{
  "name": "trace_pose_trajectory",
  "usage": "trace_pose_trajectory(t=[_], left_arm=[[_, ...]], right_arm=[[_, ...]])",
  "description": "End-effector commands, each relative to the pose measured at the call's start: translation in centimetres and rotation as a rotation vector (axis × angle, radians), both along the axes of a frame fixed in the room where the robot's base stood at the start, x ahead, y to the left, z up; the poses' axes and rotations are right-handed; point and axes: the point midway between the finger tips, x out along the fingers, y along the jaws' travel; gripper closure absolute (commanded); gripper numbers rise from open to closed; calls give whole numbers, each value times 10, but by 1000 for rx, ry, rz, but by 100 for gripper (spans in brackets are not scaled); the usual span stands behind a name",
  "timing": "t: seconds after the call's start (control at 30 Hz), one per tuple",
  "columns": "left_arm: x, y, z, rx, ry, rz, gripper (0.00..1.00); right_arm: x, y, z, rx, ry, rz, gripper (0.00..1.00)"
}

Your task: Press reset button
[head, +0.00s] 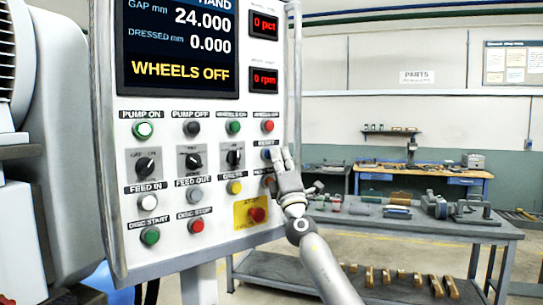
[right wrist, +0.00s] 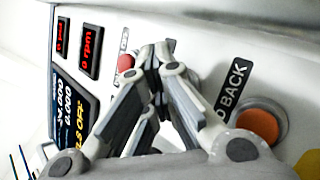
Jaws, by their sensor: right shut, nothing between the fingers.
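The blue reset button (head: 267,154) sits under its RESET label on the right side of the control panel (head: 215,105), below the red WHEELS OFF button. My right gripper (head: 281,153) is shut and empty, with its fingertips at the panel just right of the button and partly over it. I cannot tell whether they touch it. In the right wrist view the closed fingertips (right wrist: 157,50) point at the panel face, and the reset button is hidden behind them. My left gripper is not in view.
A red button (right wrist: 125,62) and an orange button (right wrist: 258,122) flank the fingers. The red stop button (head: 257,214) on its yellow plate is just below my right gripper. The screen reads WHEELS OFF. A grey workbench (head: 400,226) with tools stands at the right.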

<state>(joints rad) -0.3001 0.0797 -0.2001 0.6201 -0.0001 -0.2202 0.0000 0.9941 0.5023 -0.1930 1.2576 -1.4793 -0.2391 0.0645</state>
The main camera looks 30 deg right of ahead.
Motion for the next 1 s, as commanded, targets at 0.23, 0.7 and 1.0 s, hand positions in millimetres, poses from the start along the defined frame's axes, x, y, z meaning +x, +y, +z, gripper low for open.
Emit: trace_pose_trajectory(t=[0.23, 0.7, 1.0], left_arm=[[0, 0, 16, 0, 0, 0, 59], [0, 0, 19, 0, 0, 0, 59], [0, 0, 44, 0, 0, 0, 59]], right_arm=[[-12, 0, 0, -1, 4, 2, 100], [-18, -1, -1, 0, 1, 1, 100], [-43, -4, 2, -2, 2, 1, 100]])
